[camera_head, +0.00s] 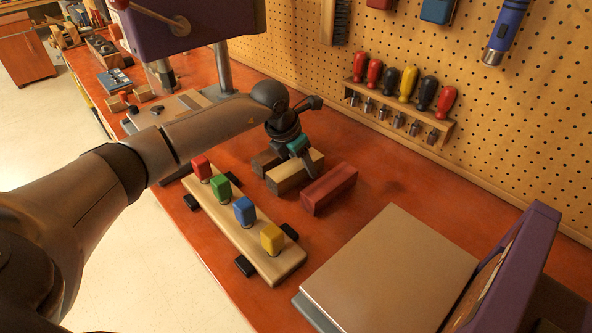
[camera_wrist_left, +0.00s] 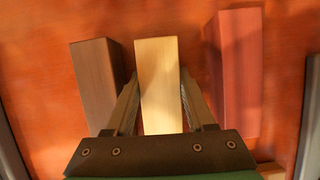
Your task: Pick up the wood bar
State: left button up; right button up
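The wood bar, a pale block (camera_head: 297,172), lies on the red-brown bench between a dark brown bar (camera_head: 265,162) and a red bar (camera_head: 328,188). In the left wrist view the pale wood bar (camera_wrist_left: 158,85) runs between the two fingers of my left gripper (camera_wrist_left: 158,85), one finger along each long side. The fingers sit very close to its sides; I cannot tell whether they press on it. In the head view my left gripper (camera_head: 301,160) is low over the bar and hides part of it. My right gripper is not in view.
A toy-like wooden board (camera_head: 262,252) with coloured pegs lies in front of the bars. A large tan-topped box (camera_head: 390,265) and a purple object (camera_head: 510,270) stand at right. A purple machine (camera_head: 190,25) stands at left. The pegboard with screwdrivers (camera_head: 405,85) rises behind.

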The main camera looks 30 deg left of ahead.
pick_arm(q)
grip_shut()
jog(key=shift+r, duration=0.15)
